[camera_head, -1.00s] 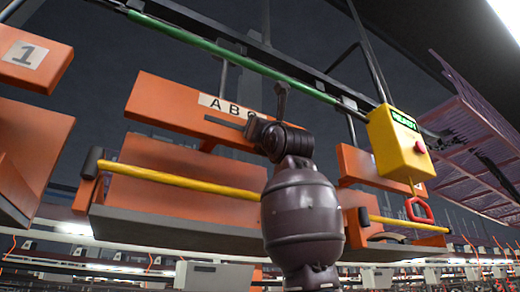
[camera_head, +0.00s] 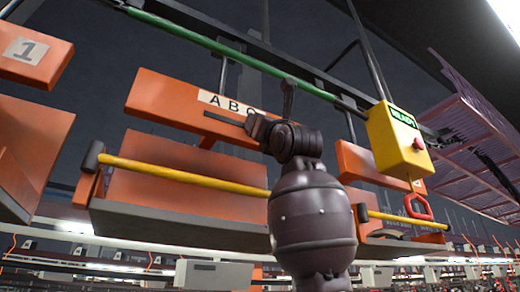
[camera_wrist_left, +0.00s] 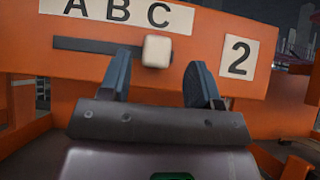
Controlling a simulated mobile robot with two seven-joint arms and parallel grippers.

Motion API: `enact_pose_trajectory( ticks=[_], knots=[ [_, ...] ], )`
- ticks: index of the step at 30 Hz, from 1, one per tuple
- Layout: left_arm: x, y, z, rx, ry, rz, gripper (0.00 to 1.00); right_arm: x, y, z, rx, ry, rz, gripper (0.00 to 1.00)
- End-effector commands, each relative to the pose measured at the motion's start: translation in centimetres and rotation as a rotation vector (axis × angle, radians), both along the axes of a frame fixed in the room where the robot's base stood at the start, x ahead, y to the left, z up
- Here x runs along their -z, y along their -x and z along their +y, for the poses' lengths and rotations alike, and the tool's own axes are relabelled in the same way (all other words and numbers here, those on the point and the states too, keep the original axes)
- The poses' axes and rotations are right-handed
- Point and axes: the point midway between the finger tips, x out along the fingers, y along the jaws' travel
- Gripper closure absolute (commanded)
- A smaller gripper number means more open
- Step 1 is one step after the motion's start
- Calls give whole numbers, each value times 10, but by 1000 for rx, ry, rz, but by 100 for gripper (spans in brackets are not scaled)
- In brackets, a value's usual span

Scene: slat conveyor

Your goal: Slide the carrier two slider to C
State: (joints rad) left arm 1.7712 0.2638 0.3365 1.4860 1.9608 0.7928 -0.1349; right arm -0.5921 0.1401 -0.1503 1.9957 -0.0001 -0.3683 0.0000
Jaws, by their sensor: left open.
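Carrier two is an orange board (camera_head: 165,98) with a white "A B C" label (camera_head: 230,104); a "2" label (camera_wrist_left: 240,56) shows beside it in the left wrist view. Its dark horizontal slot (camera_wrist_left: 90,46) runs below the letters. The pale slider knob (camera_wrist_left: 157,50) is at the slot's right end, below the C. My left gripper (camera_wrist_left: 162,62) is open, with one finger left of the knob and one right; whether they touch it I cannot tell. In the head view my gripper (camera_head: 256,127) is at the board and hides the knob.
A yellow box (camera_head: 398,142) with a green display, a red button and a red handle hangs at right. A yellow bar (camera_head: 185,176) crosses in front of the carrier. The carrier marked "1" (camera_head: 25,52) is at left. A green rail (camera_head: 230,55) runs above.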

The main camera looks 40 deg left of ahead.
Motion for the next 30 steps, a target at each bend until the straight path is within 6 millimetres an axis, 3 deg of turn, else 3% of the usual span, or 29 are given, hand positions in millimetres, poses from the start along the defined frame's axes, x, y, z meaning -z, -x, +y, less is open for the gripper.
enact_pose_trajectory(
  ticks=[3,12,30],
  knots=[
    [21,4,-17,3,-1,1,43,12,1,0,1,0,6,100],
    [50,17,-45,1,-1,1,43,32,10,-2,4,1,32,100],
    [56,21,-52,1,0,1,43,31,8,-2,1,4,26,100]
  ],
)
